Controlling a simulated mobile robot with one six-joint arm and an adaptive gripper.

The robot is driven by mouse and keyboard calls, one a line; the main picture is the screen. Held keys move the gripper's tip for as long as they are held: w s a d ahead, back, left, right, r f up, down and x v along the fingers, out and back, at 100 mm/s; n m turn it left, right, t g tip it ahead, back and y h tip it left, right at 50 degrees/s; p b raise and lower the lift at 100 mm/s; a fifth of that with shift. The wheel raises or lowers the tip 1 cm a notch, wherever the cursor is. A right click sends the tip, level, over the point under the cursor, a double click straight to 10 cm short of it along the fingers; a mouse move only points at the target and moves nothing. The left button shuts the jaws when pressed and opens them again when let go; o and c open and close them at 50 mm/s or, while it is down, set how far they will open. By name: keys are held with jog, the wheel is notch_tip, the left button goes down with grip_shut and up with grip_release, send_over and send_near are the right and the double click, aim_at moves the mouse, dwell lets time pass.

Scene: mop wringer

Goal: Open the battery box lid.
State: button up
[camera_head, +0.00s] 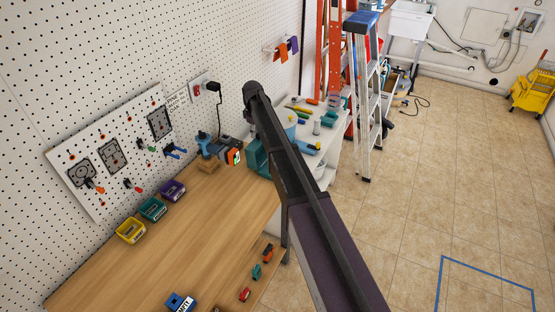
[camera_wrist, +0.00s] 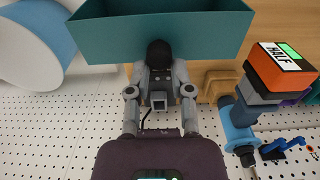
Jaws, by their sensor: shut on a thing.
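The teal box (camera_head: 257,158), which I take for the battery box, stands at the table's far right end, partly hidden behind my arm in the head view. In the wrist view its teal wall (camera_wrist: 105,42) spans the top of the picture, with a darker recessed strip above its edge. A dark rounded knob-like piece (camera_wrist: 159,50) shows against this wall. My gripper (camera_wrist: 160,72) is shut on this dark piece, its fingers close together around its lower part. My gripper is hidden in the head view. How far the lid is raised cannot be told.
The pegboard (camera_wrist: 50,135) is close behind. Open bins (camera_head: 130,231) line the table's back edge.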

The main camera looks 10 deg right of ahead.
jog(key=shift+w+a+f, duration=0.15)
jog(key=shift+w+a, duration=0.1)
jog(key=shift+w, duration=0.1)
jog(key=shift+w+a, duration=0.1)
dwell(0.3)
jog(key=shift+w+a+f+b, duration=0.3)
jog(key=shift+a+f+b, duration=0.05)
jog(key=shift+a, duration=0.15)
jog(key=shift+w+a+f+b, duration=0.3)
jog(key=shift+a+b, duration=0.05)
jog(key=shift+a, duration=0.1)
jog(key=o, duration=0.8)
jog(key=shift+o, duration=0.2)
